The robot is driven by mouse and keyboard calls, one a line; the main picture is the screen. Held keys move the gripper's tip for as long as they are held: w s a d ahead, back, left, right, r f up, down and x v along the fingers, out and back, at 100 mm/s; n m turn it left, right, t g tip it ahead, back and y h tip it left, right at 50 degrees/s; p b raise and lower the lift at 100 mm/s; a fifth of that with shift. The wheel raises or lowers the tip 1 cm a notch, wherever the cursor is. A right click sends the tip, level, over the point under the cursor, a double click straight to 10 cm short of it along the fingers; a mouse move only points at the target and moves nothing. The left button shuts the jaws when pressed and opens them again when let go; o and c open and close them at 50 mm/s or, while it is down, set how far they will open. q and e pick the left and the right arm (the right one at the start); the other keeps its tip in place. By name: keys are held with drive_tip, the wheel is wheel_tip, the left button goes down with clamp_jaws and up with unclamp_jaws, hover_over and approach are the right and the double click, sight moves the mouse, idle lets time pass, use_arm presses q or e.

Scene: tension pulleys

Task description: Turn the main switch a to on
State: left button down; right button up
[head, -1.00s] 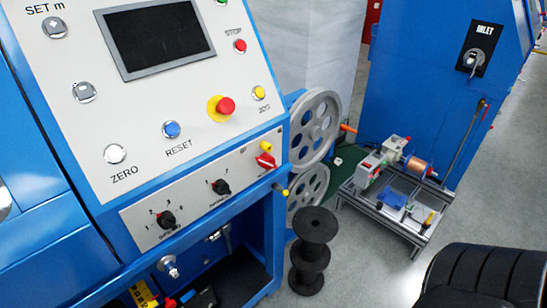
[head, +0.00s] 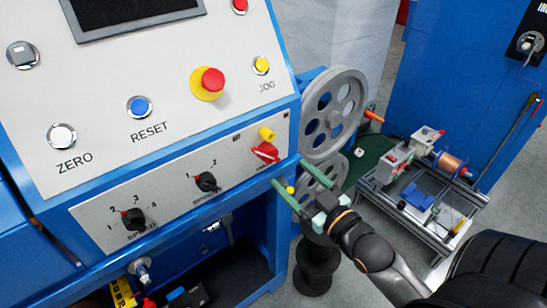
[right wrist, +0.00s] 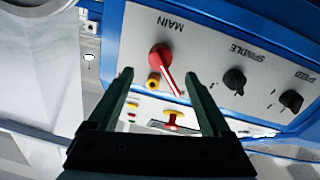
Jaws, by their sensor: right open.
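The main switch (head: 264,152) is a red rotary handle at the right end of the lower grey panel. In the right wrist view the red handle (right wrist: 168,66), with a pale stripe, sits by the label MAIN, and the picture looks upside down. My right gripper (head: 291,173) is open and empty, just right of and below the switch. In the right wrist view its fingers (right wrist: 157,74) appear either side of the handle, apparently short of it. My left gripper is out of view.
A yellow knob (head: 266,133) sticks out close above the switch. The spindle knob (head: 206,181) and speed knob (head: 134,219) are to its left. A red emergency button (head: 212,80) is above. Grey wheels (head: 335,110) and a black spool (head: 316,270) stand to the right.

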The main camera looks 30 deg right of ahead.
sight(275, 160)
drive_tip(key=shift+w+a, duration=0.15)
drive_tip(key=shift+w, duration=3.75)
drive_tip(key=shift+c, duration=0.4)
clamp_jaws()
